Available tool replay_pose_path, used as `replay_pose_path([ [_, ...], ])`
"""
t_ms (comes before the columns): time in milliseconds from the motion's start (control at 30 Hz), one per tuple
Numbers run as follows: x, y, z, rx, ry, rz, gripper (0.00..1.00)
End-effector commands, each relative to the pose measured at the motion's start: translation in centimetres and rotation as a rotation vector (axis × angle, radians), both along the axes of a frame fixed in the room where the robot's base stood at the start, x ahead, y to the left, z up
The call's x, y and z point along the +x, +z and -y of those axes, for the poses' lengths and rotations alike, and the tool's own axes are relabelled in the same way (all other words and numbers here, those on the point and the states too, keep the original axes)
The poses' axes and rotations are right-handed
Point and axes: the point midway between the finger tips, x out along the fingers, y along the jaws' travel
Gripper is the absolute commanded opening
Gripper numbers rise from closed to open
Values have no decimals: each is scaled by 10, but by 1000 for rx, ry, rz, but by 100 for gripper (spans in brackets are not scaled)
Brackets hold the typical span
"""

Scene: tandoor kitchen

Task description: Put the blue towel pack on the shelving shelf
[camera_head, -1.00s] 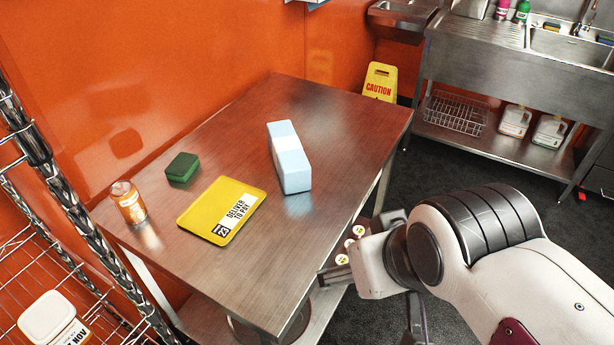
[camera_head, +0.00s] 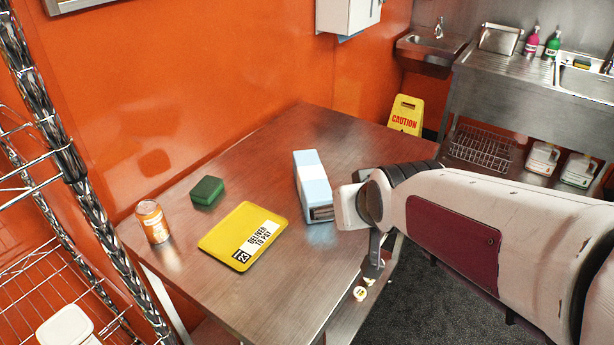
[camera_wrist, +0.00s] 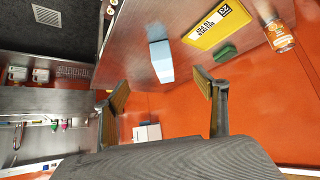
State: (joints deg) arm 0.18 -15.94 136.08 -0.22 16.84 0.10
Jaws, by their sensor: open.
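The blue towel pack (camera_head: 312,182) is a light blue block with a white band, lying on the steel table (camera_head: 250,300). It also shows in the wrist view (camera_wrist: 161,62), ahead of and between the two fingers. My gripper (camera_wrist: 162,98) is open and empty. In the head view my wrist is just right of the pack's near end, and its fingers are mostly hidden. I cannot tell the exact gap to the pack. The wire shelving (camera_head: 78,185) stands at the left edge.
A white tub (camera_head: 68,328) is on the shelving. A caution sign (camera_head: 406,115) stands behind the table.

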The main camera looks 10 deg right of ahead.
Motion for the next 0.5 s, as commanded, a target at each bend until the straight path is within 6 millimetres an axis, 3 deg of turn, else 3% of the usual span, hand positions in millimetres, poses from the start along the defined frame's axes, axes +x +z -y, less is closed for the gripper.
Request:
replay_pose_path([
  [500, 107, -29, 1, 0, 0, 153, 72],
])
